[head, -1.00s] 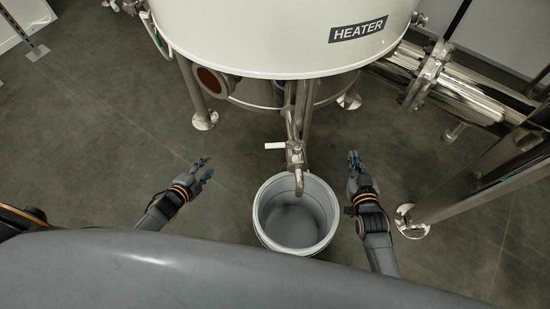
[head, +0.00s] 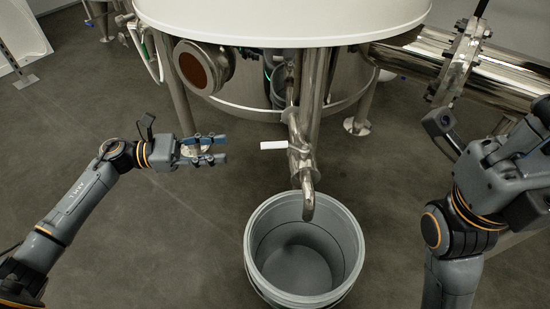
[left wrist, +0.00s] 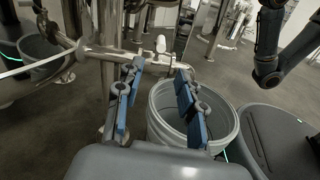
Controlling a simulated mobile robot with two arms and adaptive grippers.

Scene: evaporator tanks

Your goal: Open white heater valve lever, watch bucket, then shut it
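The white heater valve lever (head: 273,145) sticks out to the left from the steel drain pipe (head: 307,190) below the heater tank. It shows end-on in the left wrist view (left wrist: 161,44). The grey bucket (head: 254,255) stands on the floor under the spout, and I see no liquid in it. It also shows in the left wrist view (left wrist: 229,128). My left gripper (head: 224,149) is open and empty, left of the lever and apart from it. My right gripper (head: 530,145) is at the right edge, partly cut off, and its fingers are unclear.
The white heater tank (head: 290,20) stands over the pipe on steel legs. A round brown-faced port (head: 203,68) is at its left. A thick flanged steel pipe (head: 505,78) runs off to the right. The floor (head: 170,235) left of the bucket is clear.

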